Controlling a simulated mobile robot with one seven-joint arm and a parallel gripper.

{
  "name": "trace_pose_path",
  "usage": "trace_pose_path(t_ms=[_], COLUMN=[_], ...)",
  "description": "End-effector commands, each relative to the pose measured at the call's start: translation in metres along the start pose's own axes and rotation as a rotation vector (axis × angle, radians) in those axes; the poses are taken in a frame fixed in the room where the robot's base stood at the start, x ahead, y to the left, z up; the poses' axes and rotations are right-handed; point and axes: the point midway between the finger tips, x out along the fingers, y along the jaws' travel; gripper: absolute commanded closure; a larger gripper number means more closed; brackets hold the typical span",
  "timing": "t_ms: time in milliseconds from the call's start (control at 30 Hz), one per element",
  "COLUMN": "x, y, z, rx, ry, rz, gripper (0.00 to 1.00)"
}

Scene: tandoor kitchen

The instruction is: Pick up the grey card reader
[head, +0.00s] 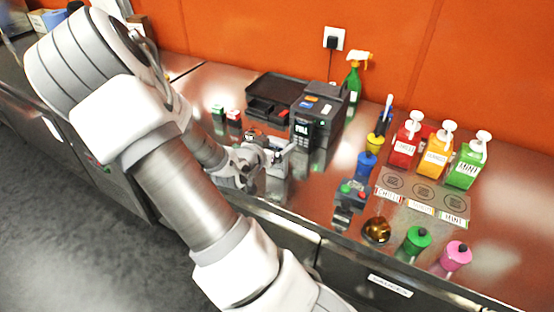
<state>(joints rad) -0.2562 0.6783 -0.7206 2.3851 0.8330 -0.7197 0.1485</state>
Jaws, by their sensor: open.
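A dark grey device with a pale display and small keys (303,129), which looks like the card reader, stands upright at the front of a black box-shaped machine (328,103) on the steel counter. My gripper (284,153) is over the counter, just left of and in front of this device, with my arm reaching in from the left. The gripper is open. The fingers are small in this view, and I cannot tell whether they touch anything. A pale grey shape at the fingers is partly hidden by my gripper.
A black tray (262,107) lies behind. Small green and red boxes (233,117) stand left.

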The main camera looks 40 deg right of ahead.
Motion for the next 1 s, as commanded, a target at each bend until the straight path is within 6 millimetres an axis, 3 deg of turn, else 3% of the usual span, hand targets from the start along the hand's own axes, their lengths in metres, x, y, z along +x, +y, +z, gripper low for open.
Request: trace_pose_path(t_ms=[400,733,1000], x=[0.047,0.054,0.054], y=[-0.003,-0.003,-0.003], z=[0.002,0.002,0.002], rx=[-0.001,0.0,0.0], ry=[0.0,-0.001,0.0], rz=[0.001,0.0,0.0], gripper=[0.0,0.0,0.47])
